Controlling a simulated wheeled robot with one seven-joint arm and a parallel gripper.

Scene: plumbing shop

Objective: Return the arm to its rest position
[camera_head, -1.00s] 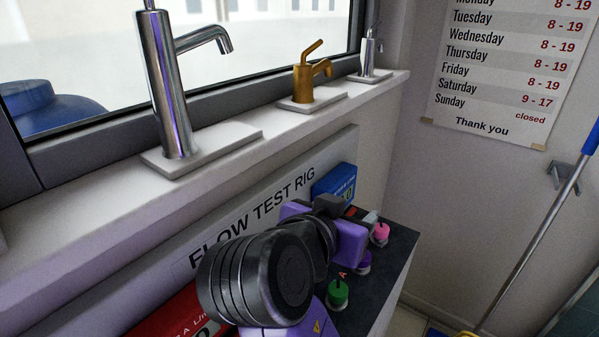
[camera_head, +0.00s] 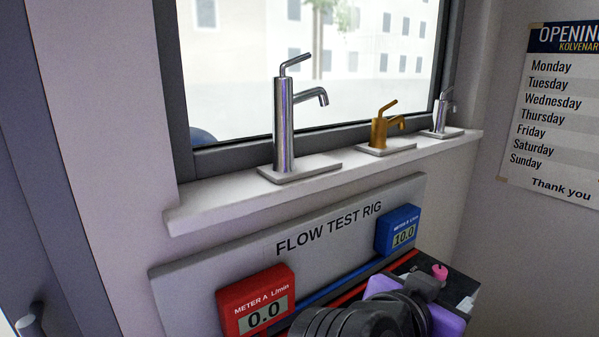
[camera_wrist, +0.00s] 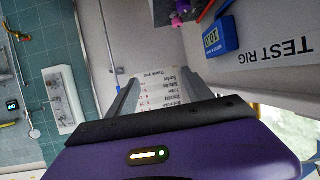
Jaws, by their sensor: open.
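My gripper (camera_wrist: 146,88) shows in the wrist view with its two grey fingers apart and nothing between them. The wrist picture is upside down, and the fingers point toward the wall with the opening-hours sign (camera_wrist: 155,95). In the head view my purple and black arm (camera_head: 375,318) is at the bottom right, in front of the flow test rig (camera_head: 215,275). The gripper's fingers cannot be made out there.
The red meter A (camera_head: 255,300) reads 0.0 and the blue meter B (camera_head: 398,230) reads 10.0. A pink knob (camera_head: 440,271) is close beside my arm. A tall chrome tap (camera_head: 283,130), a brass tap (camera_head: 379,130) and a small chrome tap (camera_head: 441,115) stand on the sill.

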